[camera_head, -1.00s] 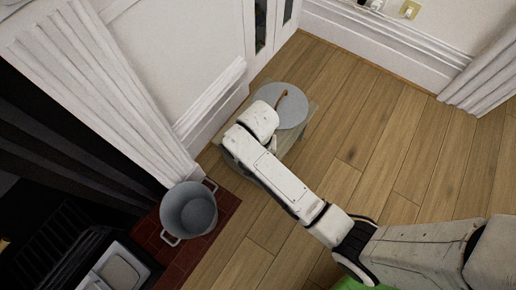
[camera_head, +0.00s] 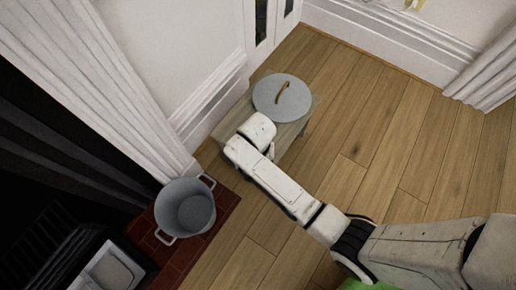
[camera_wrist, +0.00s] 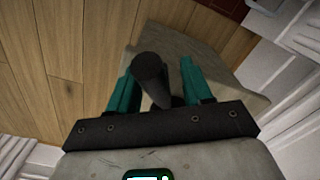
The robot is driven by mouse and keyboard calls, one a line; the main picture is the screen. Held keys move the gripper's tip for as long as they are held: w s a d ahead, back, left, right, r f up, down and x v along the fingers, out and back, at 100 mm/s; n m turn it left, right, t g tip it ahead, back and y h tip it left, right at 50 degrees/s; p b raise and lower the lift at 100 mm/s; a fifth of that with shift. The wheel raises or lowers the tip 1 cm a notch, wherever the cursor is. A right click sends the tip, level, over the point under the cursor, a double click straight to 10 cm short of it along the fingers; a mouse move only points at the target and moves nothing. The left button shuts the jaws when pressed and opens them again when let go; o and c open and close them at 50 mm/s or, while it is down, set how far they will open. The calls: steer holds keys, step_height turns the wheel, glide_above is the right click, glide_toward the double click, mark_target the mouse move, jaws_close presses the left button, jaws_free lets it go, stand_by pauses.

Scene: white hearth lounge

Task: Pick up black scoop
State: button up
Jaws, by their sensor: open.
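The black scoop (camera_wrist: 150,72) shows in the wrist view as a dark, rounded piece standing between my gripper's fingers, with part of it hidden by the gripper's dark body. My gripper (camera_wrist: 158,82) is open, with one teal finger on each side of the scoop. I cannot tell whether either finger touches it. Below is a small pale wooden table (camera_wrist: 215,62), which also shows in the head view (camera_head: 292,135). In the head view my wrist covers the table's near end, and the fingers and scoop are hidden.
A round grey lid (camera_head: 275,103) with a brown handle lies on the table's far end, close to my wrist. A grey pot (camera_head: 190,212) stands on red tiles (camera_head: 222,200) at the left. White wall panelling (camera_head: 212,105) runs beside the table. Wooden floor (camera_head: 400,130) is open to the right.

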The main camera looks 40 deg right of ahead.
jaws_close()
stand_by(0.3)
steer(key=shift+r, duration=0.2)
